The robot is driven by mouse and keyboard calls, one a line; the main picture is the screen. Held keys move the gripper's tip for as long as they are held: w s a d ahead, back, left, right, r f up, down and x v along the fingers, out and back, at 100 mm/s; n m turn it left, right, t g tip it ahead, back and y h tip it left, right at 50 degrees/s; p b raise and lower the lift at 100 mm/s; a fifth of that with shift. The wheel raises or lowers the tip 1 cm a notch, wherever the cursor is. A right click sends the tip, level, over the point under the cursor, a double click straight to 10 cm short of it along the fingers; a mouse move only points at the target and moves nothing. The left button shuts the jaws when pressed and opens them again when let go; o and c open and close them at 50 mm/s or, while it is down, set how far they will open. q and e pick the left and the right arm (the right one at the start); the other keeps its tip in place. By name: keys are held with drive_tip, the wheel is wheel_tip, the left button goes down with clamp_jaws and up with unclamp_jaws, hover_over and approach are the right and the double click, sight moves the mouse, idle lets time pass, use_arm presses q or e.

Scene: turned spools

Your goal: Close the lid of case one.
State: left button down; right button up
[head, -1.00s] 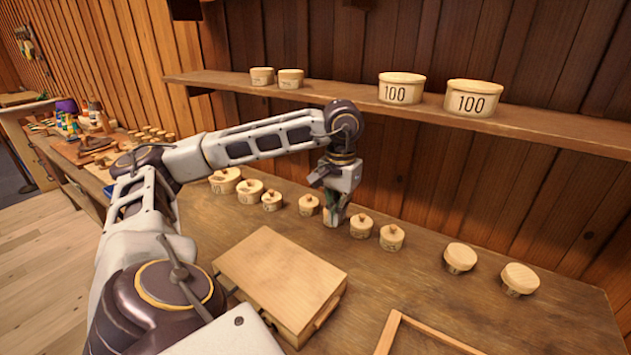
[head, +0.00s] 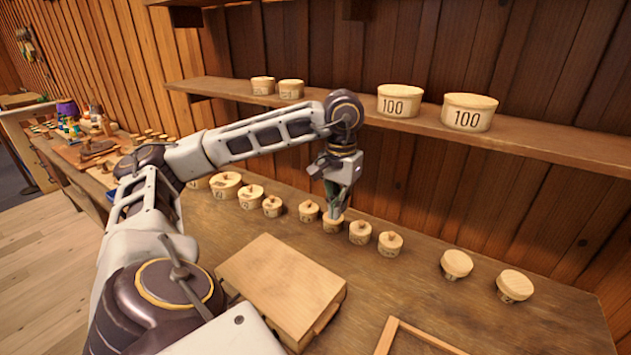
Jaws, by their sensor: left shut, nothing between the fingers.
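A pale wooden case (head: 283,287) lies on the workbench at bottom centre, with its flat top down level over the box and a handle at its front right edge. I cannot read a label that shows whether it is case one. My left gripper (head: 336,208) is shut and empty, pointing down just above a small knobbed wooden spool (head: 333,225) behind the case. I cannot tell whether the fingertips touch the spool. My right gripper is not in view.
A wooden frame (head: 390,338) is cut off at the bottom. A shelf (head: 560,134) with tubs marked 100 (head: 400,101) hangs above.

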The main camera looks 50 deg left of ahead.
use_arm(q)
drive_tip(key=shift+r+p, duration=0.55)
drive_tip(key=shift+r, duration=0.45)
